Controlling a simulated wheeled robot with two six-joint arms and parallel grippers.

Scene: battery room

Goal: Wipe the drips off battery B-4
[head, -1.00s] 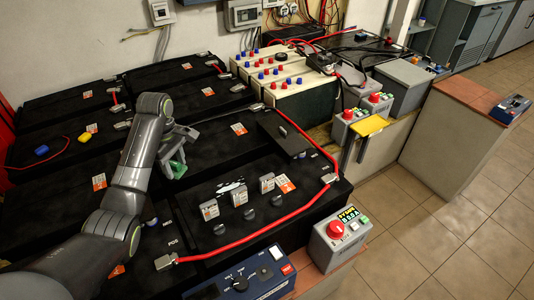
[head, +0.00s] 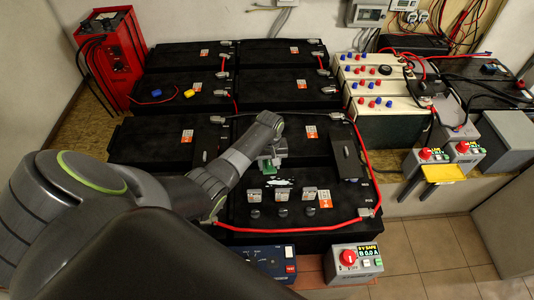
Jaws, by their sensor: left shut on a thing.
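A black battery (head: 240,213) lies at the front right of the bank. I cannot read its label. White drips (head: 279,183) lie on its top, behind several grey caps. My left gripper (head: 272,154) reaches in from the left and is shut on a green cloth (head: 268,164). The cloth is just behind the drips at the battery's far side; I cannot tell whether it touches the top. My right gripper is not in view.
A red cable (head: 290,229) runs along the battery's front and right edges. A black block (head: 347,163) stands at its back right. In front are a blue meter (head: 262,262) and a grey box with a red knob (head: 352,260).

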